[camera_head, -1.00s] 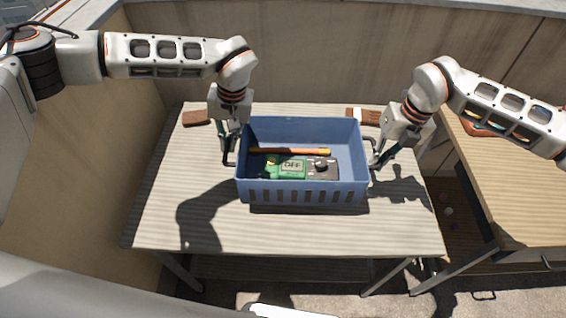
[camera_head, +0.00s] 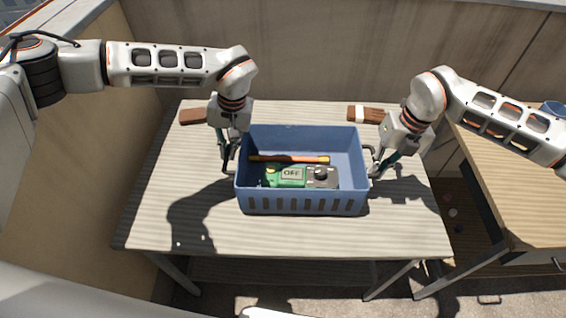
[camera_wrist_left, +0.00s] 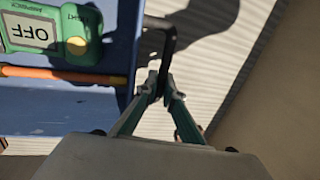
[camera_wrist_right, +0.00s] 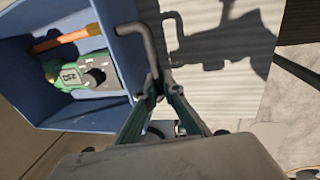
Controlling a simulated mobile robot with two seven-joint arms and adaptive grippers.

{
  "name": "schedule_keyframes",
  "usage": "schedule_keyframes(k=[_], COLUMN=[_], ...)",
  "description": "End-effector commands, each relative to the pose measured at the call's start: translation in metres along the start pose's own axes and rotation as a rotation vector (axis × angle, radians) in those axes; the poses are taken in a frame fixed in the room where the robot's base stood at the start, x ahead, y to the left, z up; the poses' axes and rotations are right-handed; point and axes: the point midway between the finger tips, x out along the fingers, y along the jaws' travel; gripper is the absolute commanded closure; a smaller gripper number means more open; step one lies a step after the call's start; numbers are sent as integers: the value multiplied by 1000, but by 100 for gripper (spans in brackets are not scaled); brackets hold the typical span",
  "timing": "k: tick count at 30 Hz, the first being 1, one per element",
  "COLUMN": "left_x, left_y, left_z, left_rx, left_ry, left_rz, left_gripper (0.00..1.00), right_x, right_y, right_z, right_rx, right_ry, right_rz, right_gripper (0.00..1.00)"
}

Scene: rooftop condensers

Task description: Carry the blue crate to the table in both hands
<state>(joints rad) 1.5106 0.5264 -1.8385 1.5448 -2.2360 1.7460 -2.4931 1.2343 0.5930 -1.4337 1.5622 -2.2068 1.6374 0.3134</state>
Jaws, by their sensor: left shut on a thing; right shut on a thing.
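The blue crate (camera_head: 300,206) is upright over the grey slatted table (camera_head: 290,237), near its middle. I cannot tell for sure whether its bottom touches the tabletop. My left gripper (camera_head: 228,166) is shut on the dark handle at the crate's left end; the left wrist view shows this handle (camera_wrist_left: 168,38) between the fingertips. My right gripper (camera_head: 374,171) is shut on the handle at the right end; this handle (camera_wrist_right: 149,48) shows in the right wrist view. Inside the crate lie a green meter marked OFF (camera_head: 290,176) and an orange-handled tool (camera_head: 290,159).
A brown brush (camera_head: 193,116) lies at the table's back left, and a brown and white brush (camera_head: 366,114) at the back right. A wooden bench (camera_head: 520,200) with a blue object (camera_head: 553,108) stands to the right. A wall closes the back. The table's front strip is clear.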

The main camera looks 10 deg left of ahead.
Motion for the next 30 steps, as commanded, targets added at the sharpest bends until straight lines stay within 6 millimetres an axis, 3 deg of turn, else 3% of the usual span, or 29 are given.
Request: schedule_keyframes(k=[6,7,9,22,30], left_x=[14,14,12,8,-20], left_y=[3,2,2,2,-3], left_z=[0,1,1,1,-1], left_rx=[0,1,1,3,0], left_ry=[-7,-7,-6,-4,9], left_rz=[-1,-2,-1,1,2], left_gripper=[100,87,76,76,76], right_x=[14,14,12,8,-20], right_y=[-3,-3,-3,-1,5], right_z=[0,-1,-1,-1,1], right_rx=[2,2,2,0,-3], right_ry=[6,7,6,4,-9], right_rz=[2,0,0,2,0], right_gripper=[100,87,76,76,76])
